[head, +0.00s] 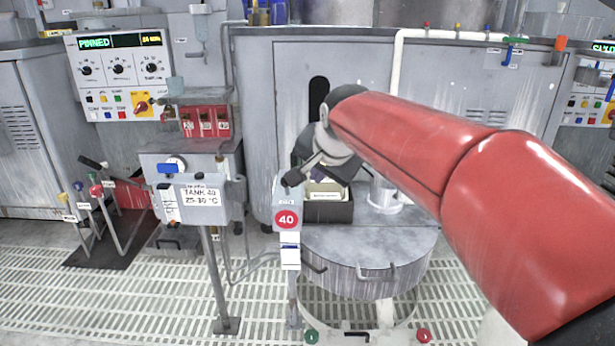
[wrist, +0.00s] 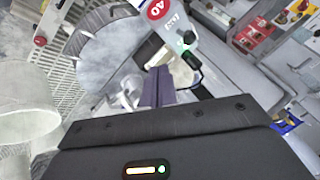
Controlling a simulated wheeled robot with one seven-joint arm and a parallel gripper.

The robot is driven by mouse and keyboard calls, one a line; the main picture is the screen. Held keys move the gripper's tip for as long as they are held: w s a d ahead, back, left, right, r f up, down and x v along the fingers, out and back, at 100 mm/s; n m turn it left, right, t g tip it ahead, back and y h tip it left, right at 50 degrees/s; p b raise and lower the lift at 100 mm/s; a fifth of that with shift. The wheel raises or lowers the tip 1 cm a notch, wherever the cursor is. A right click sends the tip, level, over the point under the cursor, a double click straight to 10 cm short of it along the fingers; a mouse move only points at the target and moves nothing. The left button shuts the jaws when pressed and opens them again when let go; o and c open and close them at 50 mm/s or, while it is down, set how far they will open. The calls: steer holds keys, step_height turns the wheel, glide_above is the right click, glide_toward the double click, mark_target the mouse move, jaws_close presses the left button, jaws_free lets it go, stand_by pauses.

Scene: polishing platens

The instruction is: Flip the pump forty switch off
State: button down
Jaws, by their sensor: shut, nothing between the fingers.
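The pump forty box (head: 287,196) is a grey box on a post, with a red round 40 label (head: 287,219). In the wrist view the same box (wrist: 180,28) enters from the top, with its 40 label (wrist: 157,9) at the edge. A dark switch part (wrist: 190,38) shows on its face beside a small green spot. Its on or off position is unclear. My gripper (head: 298,177) is at the top of the box in the head view, pointing down and left. In the wrist view my gripper (wrist: 158,84) is shut and empty, close to the box; contact cannot be told.
A round grey tank lid (head: 375,245) with a handle lies right of the post. A Tank 40 panel (head: 199,197) on a stand and a red switch box (head: 205,121) are to the left. Grey cabinets stand behind. Slatted floor (head: 130,300) is open in front.

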mark_target(287, 186)
steer(key=w+a+f+b, duration=0.1)
steer(key=w+a+f, duration=0.3)
steer(key=w+f, duration=0.2)
steer(key=shift+w+a+f, duration=0.2)
steer(key=shift+w+a, duration=0.15)
steer(key=shift+w, duration=0.65)
steer(key=shift+r, duration=0.1)
steer(key=shift+w+r+g+p, duration=0.2)
steer(key=shift+g+p, duration=0.2)
steer(key=shift+p, duration=0.65)
